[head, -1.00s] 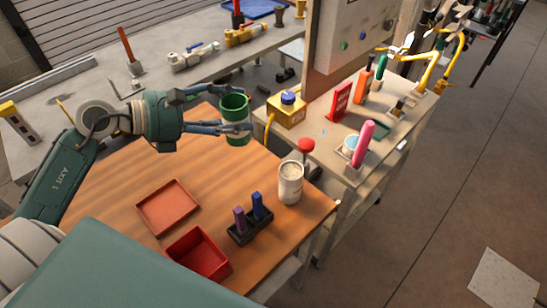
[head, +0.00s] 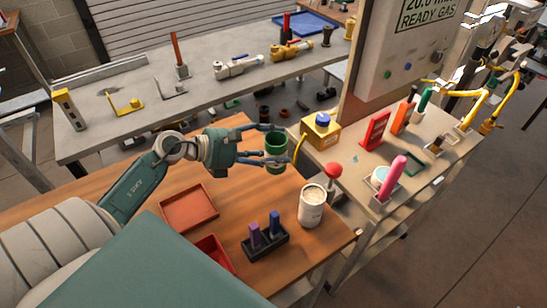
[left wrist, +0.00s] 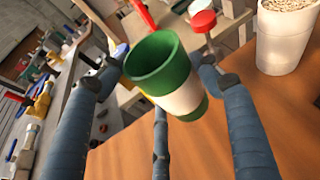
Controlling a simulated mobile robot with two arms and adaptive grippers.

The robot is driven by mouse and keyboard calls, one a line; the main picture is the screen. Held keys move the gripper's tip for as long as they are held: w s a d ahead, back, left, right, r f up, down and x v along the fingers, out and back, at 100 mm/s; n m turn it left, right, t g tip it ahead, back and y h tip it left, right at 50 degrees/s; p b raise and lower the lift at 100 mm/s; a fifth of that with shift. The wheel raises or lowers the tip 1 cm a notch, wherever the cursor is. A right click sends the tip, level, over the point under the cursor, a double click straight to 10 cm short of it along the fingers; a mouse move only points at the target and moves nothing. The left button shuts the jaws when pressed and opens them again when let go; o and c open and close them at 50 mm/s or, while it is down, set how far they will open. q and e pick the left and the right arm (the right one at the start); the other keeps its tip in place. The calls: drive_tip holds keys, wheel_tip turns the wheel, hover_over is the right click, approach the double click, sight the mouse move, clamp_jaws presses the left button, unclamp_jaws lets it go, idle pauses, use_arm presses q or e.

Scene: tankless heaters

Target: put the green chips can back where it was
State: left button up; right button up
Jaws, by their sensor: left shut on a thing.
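The green chips can (head: 276,150) is an open-topped green cylinder with a pale band that shows in the left wrist view (left wrist: 165,65). My left gripper (head: 284,146) is shut on it, with fingers on both sides of the can. The can is roughly upright in the head view, near the far right edge of the wooden table (head: 150,180). Whether its base touches the table is unclear. My right gripper is not in view.
A white container (head: 312,207) stands near the can, at the table's right. A black holder (head: 266,243) with purple and blue items, a red tray (head: 188,208) and a red box (head: 214,254) sit nearer. A yellow box (head: 321,132) stands on the side bench beyond.

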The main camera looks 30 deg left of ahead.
use_arm(q)
drive_tip(key=shift+f, duration=0.25)
wheel_tip(320, 180, down, 4)
drive_tip(key=shift+r, duration=0.25)
drive_tip(key=shift+f, duration=0.45)
drive_tip(key=o, duration=1.5)
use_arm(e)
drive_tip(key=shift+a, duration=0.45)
